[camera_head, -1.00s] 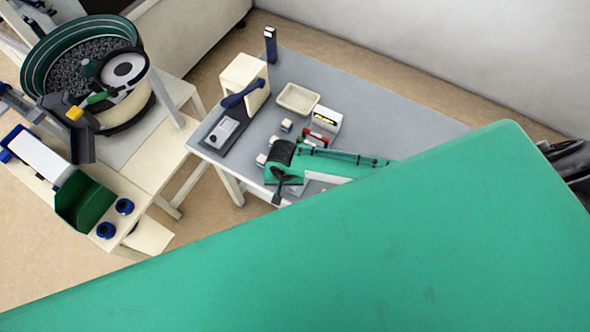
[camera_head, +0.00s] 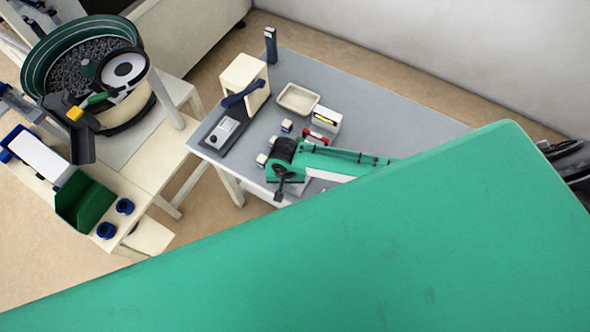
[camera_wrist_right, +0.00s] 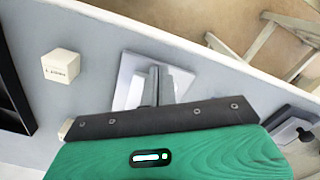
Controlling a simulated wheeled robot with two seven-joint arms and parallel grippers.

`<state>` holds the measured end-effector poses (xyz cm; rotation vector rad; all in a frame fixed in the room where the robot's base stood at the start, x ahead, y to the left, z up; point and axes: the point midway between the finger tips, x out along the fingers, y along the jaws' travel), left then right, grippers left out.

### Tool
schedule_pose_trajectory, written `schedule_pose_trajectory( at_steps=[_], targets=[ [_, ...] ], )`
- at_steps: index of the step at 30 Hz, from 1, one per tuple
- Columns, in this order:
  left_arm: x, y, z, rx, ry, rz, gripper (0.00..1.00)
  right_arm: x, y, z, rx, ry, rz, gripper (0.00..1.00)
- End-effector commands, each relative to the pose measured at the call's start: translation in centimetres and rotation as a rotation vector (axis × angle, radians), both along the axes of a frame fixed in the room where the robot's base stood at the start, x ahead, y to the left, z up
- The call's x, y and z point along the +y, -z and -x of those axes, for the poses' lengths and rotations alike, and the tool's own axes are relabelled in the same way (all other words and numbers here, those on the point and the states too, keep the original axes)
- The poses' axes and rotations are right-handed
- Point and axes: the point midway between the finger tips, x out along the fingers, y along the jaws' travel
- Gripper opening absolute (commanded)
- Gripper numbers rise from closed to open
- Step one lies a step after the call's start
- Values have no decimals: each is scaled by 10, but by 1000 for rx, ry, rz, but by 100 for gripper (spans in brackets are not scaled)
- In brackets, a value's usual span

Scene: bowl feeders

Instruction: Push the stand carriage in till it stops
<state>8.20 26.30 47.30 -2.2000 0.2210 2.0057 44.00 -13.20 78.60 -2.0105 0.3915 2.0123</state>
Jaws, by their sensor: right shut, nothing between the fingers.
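The stand, a cream upright frame (camera_head: 236,72) with a navy lever, stands at the table's far left corner. In front of it a pale grey block with a dark knob, apparently the carriage (camera_head: 222,132), sits on a dark base slab, outside the frame. In the wrist view, part of what looks like this block and slab (camera_wrist_right: 288,128) shows at the right edge. My right gripper (camera_head: 281,190) points down near the table's front left edge, apart from the carriage. Its grey fingers (camera_wrist_right: 156,88) are shut and empty, above a pale square plate (camera_wrist_right: 130,78). My left gripper is not seen.
Small white cubes (camera_head: 287,125), a cream tray (camera_head: 297,98) and a red item (camera_head: 317,137) lie near my right arm. A white cube (camera_wrist_right: 61,66) is left of the fingers. The bowl feeder (camera_head: 75,70) stands left. My green body part hides the lower right.

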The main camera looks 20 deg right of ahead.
Motion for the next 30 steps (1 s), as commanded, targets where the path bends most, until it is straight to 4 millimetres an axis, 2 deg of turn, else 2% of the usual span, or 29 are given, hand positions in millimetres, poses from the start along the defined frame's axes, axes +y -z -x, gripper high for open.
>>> schedule_pose_trajectory(
  at_steps=[30],
  targets=[
    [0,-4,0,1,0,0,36,-25,0,-19,-1,1,0,0]
  ],
)
